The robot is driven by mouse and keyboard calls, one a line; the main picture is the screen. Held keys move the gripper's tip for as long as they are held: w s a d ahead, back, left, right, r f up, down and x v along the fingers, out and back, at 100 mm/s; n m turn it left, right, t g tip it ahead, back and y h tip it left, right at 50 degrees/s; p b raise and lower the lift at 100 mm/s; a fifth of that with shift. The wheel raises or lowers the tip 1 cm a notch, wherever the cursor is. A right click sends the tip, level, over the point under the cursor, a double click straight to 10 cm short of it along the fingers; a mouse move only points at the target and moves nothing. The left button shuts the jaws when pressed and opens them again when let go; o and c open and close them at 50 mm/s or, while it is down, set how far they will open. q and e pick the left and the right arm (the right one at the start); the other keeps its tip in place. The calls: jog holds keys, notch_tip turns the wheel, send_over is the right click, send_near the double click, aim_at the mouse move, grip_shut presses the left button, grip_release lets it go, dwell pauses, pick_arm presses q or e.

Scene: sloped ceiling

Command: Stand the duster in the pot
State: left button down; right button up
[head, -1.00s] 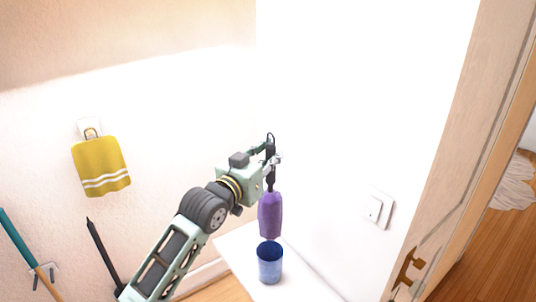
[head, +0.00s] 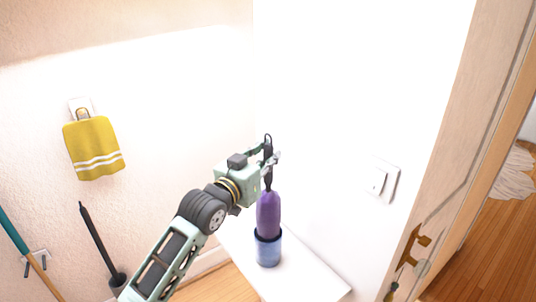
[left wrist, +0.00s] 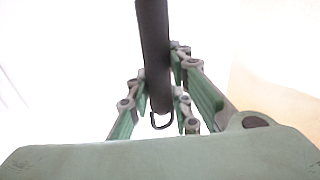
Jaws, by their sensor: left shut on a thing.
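The duster has a purple head (head: 268,213) and a black handle with a hanging loop at its top end. My left gripper (head: 270,155) is shut on the black handle, with the head pointing down. The blue pot (head: 268,248) stands upright on a white shelf (head: 300,275). The lower end of the purple head is inside the pot's mouth, and the duster is near upright. Whether it touches the pot's bottom is hidden. In the left wrist view the black handle (left wrist: 154,60) runs between the fingers, loop nearest the palm. My right gripper is not in view.
A yellow cloth (head: 93,148) hangs on the left wall. A dark-handled brush (head: 98,240) and a teal-handled pole (head: 14,232) stand at lower left. A light switch (head: 381,180) is on the white wall. A door with a brass handle (head: 410,250) is at right.

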aim_at(266, 178)
pick_arm(q)
jog(key=shift+f+b, duration=1.45)
jog(key=shift+f, duration=1.5)
jog(key=c, duration=1.5)
grip_release()
jog(key=v, duration=1.2)
